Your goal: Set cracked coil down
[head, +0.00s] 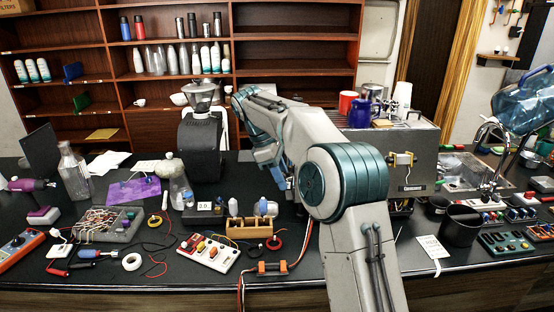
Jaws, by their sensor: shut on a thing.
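My gripper (279,181) hangs at the end of my bent arm above the black counter, behind the wooden rack. Its fingers are small and partly covered by my own arm. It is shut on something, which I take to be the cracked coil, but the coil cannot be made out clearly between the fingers. The wooden rack (248,228) stands on the counter just in front of the gripper, with small whitish parts behind it.
The steel brewer (405,150) stands right of my arm, with cups on top. A grinder (201,130) stands behind left. A white switch panel (208,253), an orange part with wires (272,268) and a dark bin (460,225) crowd the counter. Small bare patches lie between them.

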